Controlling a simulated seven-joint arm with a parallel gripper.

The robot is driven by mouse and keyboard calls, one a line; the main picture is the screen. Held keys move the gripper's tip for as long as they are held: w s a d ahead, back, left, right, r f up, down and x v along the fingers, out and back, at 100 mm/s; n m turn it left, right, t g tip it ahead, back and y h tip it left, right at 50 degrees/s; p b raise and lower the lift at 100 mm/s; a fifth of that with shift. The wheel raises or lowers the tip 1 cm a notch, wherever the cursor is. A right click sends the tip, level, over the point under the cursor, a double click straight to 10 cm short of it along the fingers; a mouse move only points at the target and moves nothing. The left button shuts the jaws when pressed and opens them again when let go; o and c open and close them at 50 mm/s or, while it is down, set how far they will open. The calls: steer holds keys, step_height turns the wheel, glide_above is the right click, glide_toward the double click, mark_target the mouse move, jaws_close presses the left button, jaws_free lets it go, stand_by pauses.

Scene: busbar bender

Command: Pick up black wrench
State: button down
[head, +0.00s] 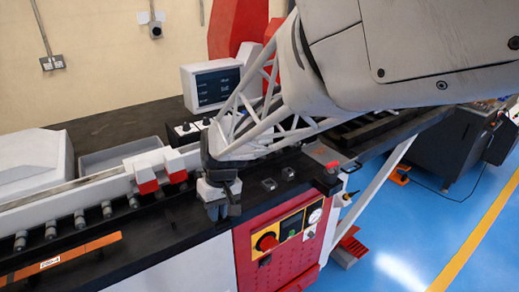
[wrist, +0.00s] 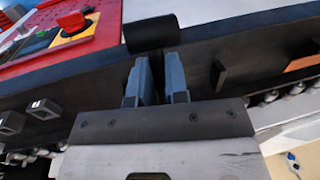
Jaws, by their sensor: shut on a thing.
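My gripper (head: 222,210) is low over the front edge of the machine's black bed in the head view, just left of the red control cabinet. In the wrist view its two blue-grey fingers (wrist: 157,60) are shut on a dark thing, with a narrow dark gap between them. A short black piece (wrist: 152,33) shows at the fingertips and looks like part of the black wrench. Its full shape is hidden or merges with the black bed. I cannot make out the wrench in the head view.
The red cabinet (head: 285,245) has a red knob and gauge. A red button (head: 332,167) stands on the bed to the right. Red-and-white blocks (head: 155,170) and a roller row (head: 80,220) lie left. A monitor (head: 212,84) stands behind.

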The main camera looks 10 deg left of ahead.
mark_target(222, 221)
steer(key=shift+s+d+r, duration=0.15)
steer(key=shift+s+d, duration=0.9)
steer(key=shift+s, duration=0.15)
